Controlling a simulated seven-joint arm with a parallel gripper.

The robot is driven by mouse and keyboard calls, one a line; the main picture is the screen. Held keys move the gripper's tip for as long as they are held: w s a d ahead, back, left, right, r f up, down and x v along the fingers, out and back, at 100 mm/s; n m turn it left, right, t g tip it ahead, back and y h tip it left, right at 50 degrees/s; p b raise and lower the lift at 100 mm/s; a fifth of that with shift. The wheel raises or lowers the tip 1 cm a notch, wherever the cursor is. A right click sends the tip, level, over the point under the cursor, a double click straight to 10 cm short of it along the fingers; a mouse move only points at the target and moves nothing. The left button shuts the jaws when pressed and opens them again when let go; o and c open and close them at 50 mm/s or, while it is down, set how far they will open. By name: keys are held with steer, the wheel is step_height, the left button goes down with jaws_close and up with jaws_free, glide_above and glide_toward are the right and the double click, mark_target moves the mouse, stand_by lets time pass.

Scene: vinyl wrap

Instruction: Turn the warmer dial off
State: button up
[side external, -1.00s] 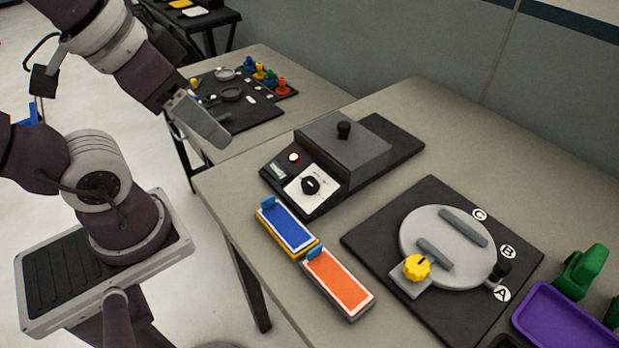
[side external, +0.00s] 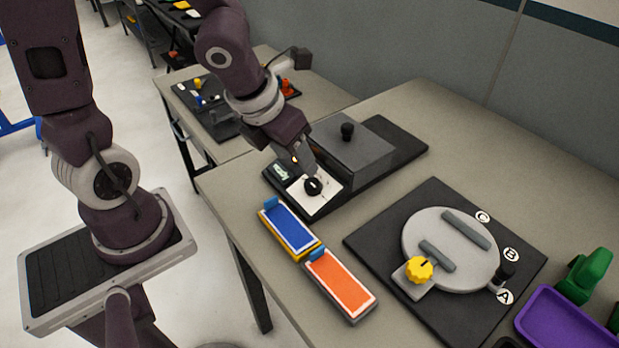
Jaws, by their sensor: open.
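The warmer (side external: 352,152) is a dark box with a grey lid and a black knob on top, at the middle of the table. Its black dial (side external: 313,187) sits on a white plate on the sloped front panel. A small lit green-white display (side external: 280,172) is left of the dial. My gripper (side external: 309,175) is directly above the dial, pointing down with its tips close to it. I cannot tell whether the fingers touch the dial. My gripper and wrist hide part of the panel, including most of the indicator lamp (side external: 295,159).
A blue pad (side external: 290,228) and an orange pad (side external: 341,283) lie in front of the warmer. A round grey turntable with a yellow knob (side external: 419,269) is to the right. A purple tray (side external: 565,325) is at the lower right. Bare table lies behind the turntable.

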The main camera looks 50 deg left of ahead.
mark_target(311, 182)
steer(key=shift+m, duration=0.9)
steer(key=shift+d+x, duration=0.2)
steer(key=shift+x, duration=0.9)
steer(key=shift+d+x, duration=0.15)
steer(key=shift+x, duration=0.9)
steer(key=shift+d+x, duration=0.2)
steer(key=shift+x, duration=0.9)
steer(key=shift+w+a+f, duration=0.1)
steer(key=shift+w+f, duration=0.15)
steer(key=shift+f, duration=0.35)
jaws_close()
